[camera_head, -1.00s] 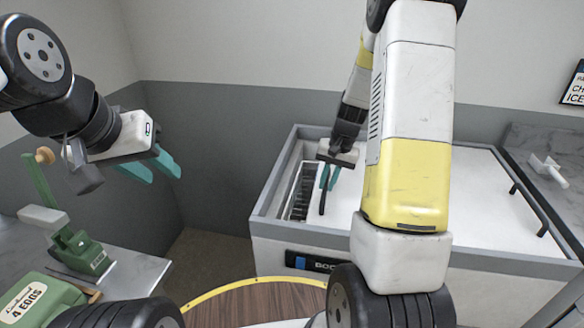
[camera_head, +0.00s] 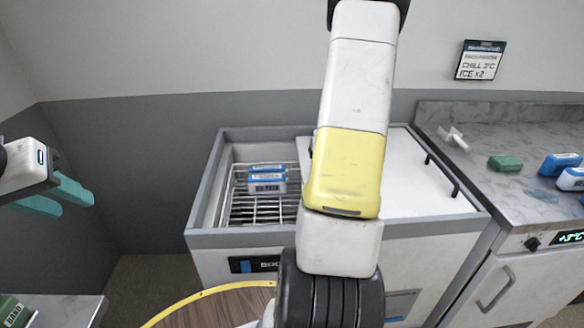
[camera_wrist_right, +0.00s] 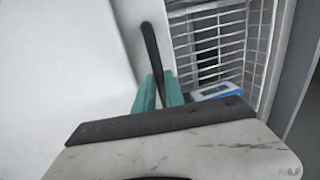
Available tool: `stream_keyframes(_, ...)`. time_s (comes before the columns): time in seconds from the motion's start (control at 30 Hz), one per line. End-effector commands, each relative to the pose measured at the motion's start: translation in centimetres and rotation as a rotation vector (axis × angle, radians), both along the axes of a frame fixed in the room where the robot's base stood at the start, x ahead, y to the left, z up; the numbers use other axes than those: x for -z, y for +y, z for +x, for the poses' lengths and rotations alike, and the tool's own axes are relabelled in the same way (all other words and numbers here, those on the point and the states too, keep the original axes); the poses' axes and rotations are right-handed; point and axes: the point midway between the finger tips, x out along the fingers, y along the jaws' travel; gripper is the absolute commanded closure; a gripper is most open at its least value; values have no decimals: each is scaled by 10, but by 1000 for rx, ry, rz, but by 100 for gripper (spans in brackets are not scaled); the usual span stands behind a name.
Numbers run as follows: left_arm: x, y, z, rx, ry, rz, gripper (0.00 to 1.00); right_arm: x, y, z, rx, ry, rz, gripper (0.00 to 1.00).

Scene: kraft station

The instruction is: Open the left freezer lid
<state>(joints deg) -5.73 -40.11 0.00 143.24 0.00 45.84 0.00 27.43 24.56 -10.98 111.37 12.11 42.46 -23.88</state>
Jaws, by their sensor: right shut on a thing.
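The chest freezer (camera_head: 205,240) stands ahead, and its left part is uncovered. The white left lid (camera_wrist_right: 70,60) is slid to the right; in the head view my right arm hides most of it. My right gripper (camera_wrist_right: 159,88) is shut on the lid's dark bar handle (camera_wrist_right: 151,45), near the lid's edge beside the opening. In the head view this gripper is hidden behind the arm. My left gripper (camera_head: 58,196) is open and empty at the far left, well away from the freezer.
A wire basket (camera_head: 240,208) in the opening holds blue-and-white packs (camera_head: 267,184). Another dark handle (camera_head: 442,174) is on the freezer's right side. A marble counter (camera_head: 480,150) with small packs stands at right. A wall sign (camera_head: 480,60) hangs above.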

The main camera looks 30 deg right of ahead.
Motion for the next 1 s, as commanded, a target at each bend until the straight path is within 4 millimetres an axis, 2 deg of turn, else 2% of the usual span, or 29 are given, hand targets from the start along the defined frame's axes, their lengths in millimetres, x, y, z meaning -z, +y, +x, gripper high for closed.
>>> stream_keyframes(0.2, 0, 0, 0, 0, 0, 0, 64, -1, -1, 1, 1, -3, -2, 100)
stream_keyframes(0.23, 0, 0, 0, 0, 0, 0, 64, -1, -1, 1, 1, -3, -2, 82)
stream_keyframes(0.33, 0, 0, 0, 0, 0, 0, 64, -1, 0, 1, 1, -2, -2, 64)
stream_keyframes(0.67, 0, 0, 0, 0, 0, 0, 64, -2, 0, 1, 0, -1, -2, 64)
stream_keyframes(0.77, 0, 0, 0, 0, 0, 0, 64, -11, -2, 1, 1, -4, -2, 64)
stream_keyframes(1.0, 0, 0, 0, 0, 0, 0, 64, -51, -10, -3, 1, -5, -3, 64)
